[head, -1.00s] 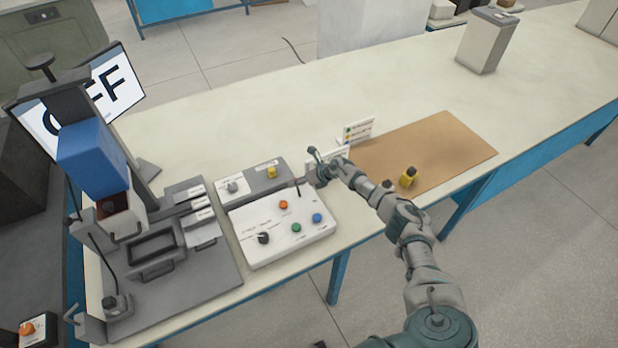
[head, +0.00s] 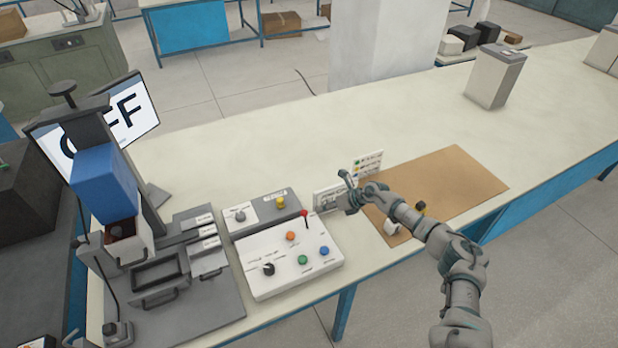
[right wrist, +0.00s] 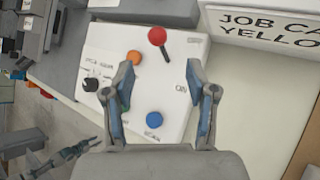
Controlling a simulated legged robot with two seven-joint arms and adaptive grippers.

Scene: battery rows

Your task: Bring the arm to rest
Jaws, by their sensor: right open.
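My right gripper (head: 352,201) is open and empty in the head view, above the table between the white control panel (head: 262,277) and the brown mat (head: 465,180). In the right wrist view its two fingers (right wrist: 160,80) stand apart over the panel, touching nothing that I can see. The panel's red-knobbed lever (head: 304,213) is beside the gripper, apart from it. A grey jointed shape that looks like my left gripper (right wrist: 75,152) is at the lower left of the right wrist view. Its jaws are unclear.
A press with a blue head (head: 103,183) stands left of the panel. A job card sign (head: 330,198) is right behind the right gripper. A small yellow and black piece (head: 420,208) on the mat is partly hidden by my arm.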

